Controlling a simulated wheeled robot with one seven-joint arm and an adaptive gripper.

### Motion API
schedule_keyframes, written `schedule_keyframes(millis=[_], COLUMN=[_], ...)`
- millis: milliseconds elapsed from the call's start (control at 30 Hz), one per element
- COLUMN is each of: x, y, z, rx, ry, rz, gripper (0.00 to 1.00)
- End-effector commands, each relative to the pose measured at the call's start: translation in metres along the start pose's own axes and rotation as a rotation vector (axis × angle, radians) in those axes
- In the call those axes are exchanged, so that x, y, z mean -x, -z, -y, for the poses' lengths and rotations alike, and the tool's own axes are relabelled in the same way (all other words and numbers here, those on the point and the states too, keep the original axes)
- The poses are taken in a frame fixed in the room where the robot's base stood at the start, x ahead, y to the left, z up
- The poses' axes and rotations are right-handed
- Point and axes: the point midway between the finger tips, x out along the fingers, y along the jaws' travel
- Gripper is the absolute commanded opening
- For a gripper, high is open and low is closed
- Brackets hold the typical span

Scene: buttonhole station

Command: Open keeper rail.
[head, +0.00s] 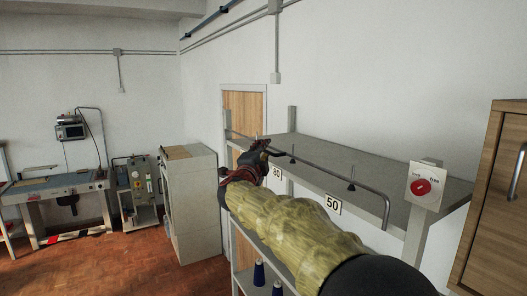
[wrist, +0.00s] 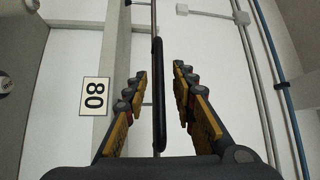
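The keeper rail (head: 330,172) is a thin grey bar running along the front of a grey shelf (head: 345,152), bent down at its right end. My gripper (head: 262,148) is at the rail's far left part, near the "80" label. In the wrist view my gripper (wrist: 160,100) is open, with its yellow-padded fingers on either side of a long dark bar (wrist: 158,95). Gaps show between the bar and both fingers. The thin rail (wrist: 153,15) continues above this bar. Whether the bar is part of the rail I cannot tell for sure.
Labels "80" (wrist: 95,96) and "50" (head: 333,205) hang at the shelf front. A red knob on a white plate (head: 421,187) stands at the right, beside a wooden cabinet (head: 494,200). Blue cones (head: 259,272) stand below. A grey cabinet (head: 190,205) is left.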

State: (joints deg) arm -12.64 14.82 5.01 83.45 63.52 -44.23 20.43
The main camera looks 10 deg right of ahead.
Motion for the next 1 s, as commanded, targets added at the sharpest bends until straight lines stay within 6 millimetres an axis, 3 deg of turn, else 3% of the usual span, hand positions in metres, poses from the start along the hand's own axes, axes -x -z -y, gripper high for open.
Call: schedule_keyframes(millis=[467, 1000], x=[0.0003, 0.0002], y=[-0.0002, -0.0004], z=[-0.0004, -0.0011], rx=[0.001, 0.002], ry=[-0.001, -0.001], rz=[0.0, 0.0], gripper=[0.0, 0.0])
